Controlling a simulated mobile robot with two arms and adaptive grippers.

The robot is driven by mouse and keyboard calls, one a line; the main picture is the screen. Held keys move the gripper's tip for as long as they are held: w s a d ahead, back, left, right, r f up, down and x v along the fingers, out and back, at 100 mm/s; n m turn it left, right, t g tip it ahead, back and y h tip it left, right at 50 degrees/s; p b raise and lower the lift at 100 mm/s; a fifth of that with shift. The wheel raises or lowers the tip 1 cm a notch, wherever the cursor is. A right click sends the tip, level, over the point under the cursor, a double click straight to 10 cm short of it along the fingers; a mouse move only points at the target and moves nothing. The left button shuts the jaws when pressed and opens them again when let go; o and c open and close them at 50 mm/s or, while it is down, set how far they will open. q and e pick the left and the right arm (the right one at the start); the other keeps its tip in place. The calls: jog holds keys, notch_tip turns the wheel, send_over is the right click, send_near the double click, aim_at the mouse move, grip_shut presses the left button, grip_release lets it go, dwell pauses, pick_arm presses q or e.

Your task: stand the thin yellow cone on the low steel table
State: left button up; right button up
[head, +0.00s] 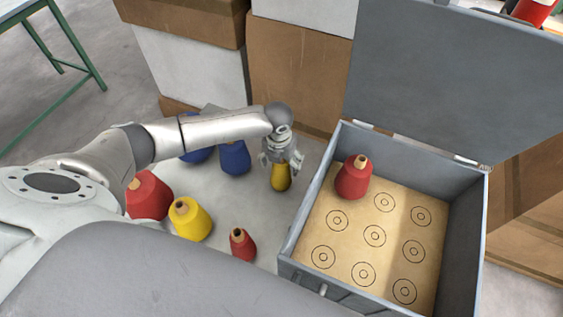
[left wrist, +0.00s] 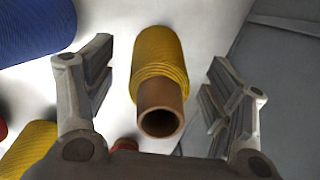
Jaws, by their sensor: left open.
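The thin yellow cone (head: 281,178) stands on a pale grey surface (head: 265,212), left of the grey box. My left gripper (head: 281,162) points down over it, with its fingers apart around the cone's upper part. In the left wrist view the yellow cone (left wrist: 158,55) and its brown tube tip lie between the two open fingers, with gaps on both sides. The cone's top is partly hidden by the gripper in the head view. I cannot tell whether the pale grey surface is the low steel table. My right gripper is not in view.
A wider yellow cone (head: 190,219), a large red cone (head: 148,196), a small red cone (head: 242,244) and blue cones (head: 234,158) stand nearby. The open grey box (head: 308,212) holds a red cone (head: 353,178) on a board with ringed spots. Cartons (head: 296,72) stand behind.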

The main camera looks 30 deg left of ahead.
pick_arm(q)
jog(key=r, duration=0.3)
jog(key=s+r, duration=0.1)
jog(key=r, duration=0.7)
jog(key=shift+s+d, duration=0.1)
jog(key=shift+s, duration=0.05)
